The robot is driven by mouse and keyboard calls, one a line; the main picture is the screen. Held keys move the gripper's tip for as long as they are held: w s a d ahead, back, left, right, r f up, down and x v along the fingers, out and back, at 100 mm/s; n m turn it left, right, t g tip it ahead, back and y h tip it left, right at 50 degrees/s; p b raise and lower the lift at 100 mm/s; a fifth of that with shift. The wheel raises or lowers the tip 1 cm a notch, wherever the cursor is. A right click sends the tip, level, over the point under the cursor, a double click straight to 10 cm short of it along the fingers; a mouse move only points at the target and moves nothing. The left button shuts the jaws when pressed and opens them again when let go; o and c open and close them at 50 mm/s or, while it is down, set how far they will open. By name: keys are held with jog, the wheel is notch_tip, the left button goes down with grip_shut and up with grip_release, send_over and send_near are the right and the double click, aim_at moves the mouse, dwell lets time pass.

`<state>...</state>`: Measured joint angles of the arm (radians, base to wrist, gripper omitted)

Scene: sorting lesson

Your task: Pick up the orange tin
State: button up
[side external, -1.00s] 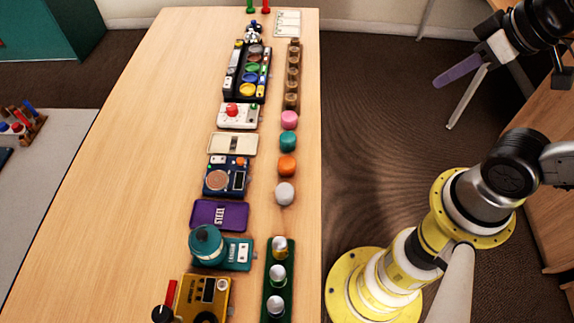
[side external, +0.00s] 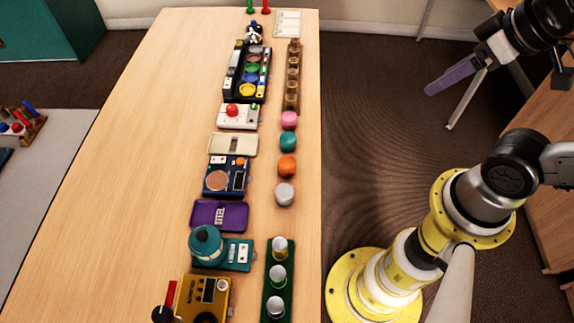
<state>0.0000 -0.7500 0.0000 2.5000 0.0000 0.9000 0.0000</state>
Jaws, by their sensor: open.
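The orange tin (side external: 287,167) is a small round tin with an orange top. It stands near the table's right edge, in a column of similar tins between the teal tin (side external: 288,141) and the grey tin (side external: 285,194). My gripper (side external: 432,89) has purple fingers and is at the upper right, off the table over the floor side. It is well apart from the orange tin and holds nothing that I can see. The gap between its fingers is hard to make out from this angle.
A pink tin (side external: 289,120) stands behind the teal one. A brown rack (side external: 292,75) and a green tray (side external: 278,300) with several silver-topped pieces share the right edge. Devices and a purple case (side external: 219,215) line the left. The table's left half is clear.

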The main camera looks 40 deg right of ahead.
jog(key=shift+o, duration=1.2)
